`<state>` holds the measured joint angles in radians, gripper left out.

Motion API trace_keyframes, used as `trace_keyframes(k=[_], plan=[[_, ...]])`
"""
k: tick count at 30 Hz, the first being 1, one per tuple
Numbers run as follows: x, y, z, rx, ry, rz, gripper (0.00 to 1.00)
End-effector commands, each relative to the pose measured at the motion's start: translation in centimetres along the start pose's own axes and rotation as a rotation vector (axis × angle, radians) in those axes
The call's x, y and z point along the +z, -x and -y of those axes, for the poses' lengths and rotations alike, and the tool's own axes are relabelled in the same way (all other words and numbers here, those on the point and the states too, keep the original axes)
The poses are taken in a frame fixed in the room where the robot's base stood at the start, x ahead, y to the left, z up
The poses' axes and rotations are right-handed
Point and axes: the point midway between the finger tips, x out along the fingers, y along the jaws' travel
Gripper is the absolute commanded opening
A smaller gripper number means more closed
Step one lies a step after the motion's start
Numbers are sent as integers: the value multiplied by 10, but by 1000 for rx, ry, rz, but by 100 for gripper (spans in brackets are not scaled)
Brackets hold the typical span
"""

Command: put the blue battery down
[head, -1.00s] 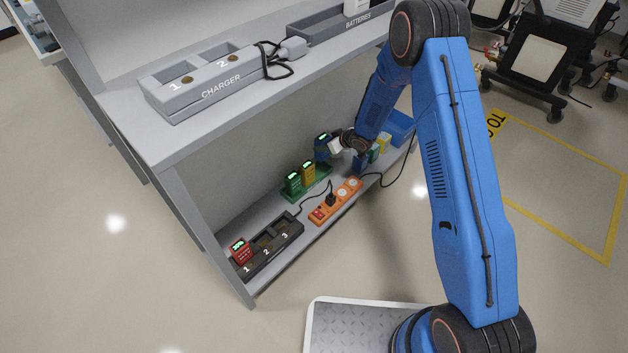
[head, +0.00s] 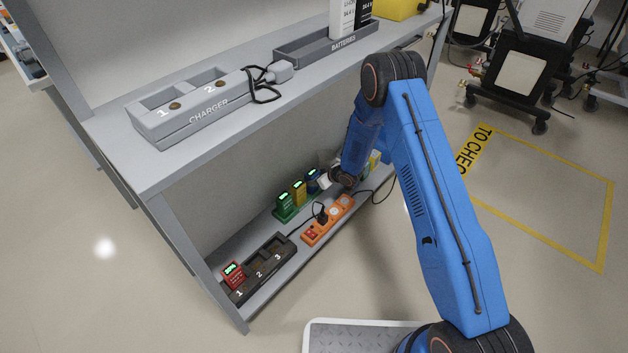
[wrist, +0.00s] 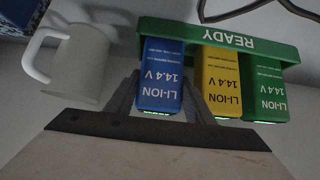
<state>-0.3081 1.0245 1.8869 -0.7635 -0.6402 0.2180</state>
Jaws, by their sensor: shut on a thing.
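My gripper (wrist: 160,100) is shut on the blue battery (wrist: 160,75), with a grey finger on each side of it. The blue battery also shows in the head view (head: 312,181), upright on the lower shelf beside the yellow battery (wrist: 222,80). It is in line with the yellow battery and the green battery (wrist: 264,88) at one end of the green READY tray (wrist: 220,38). I cannot tell whether its base rests fully in the tray. In the head view my gripper (head: 321,179) is partly hidden by my arm.
A white mug (wrist: 82,62) stands close beside the blue battery. An orange power strip (head: 328,222) lies in front of the tray. A dark charger (head: 262,270) holds a red battery (head: 232,274) in slot 1. The upper shelf (head: 180,170) overhangs.

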Motion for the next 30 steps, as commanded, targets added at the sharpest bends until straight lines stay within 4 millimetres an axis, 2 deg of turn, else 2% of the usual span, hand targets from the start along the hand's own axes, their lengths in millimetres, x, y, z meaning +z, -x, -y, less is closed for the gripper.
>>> trace_keyframes(k=[11, 12, 13, 24, 30], plan=[[2, -3, 0, 0, 1, -1, 8], [3, -3, 0, 0, 1, 0, 53], [3, -3, 0, 0, 1, 0, 56], [0, 0, 0, 1, 1, -1, 56], [0, 26, 0, 1, 0, -1, 56]])
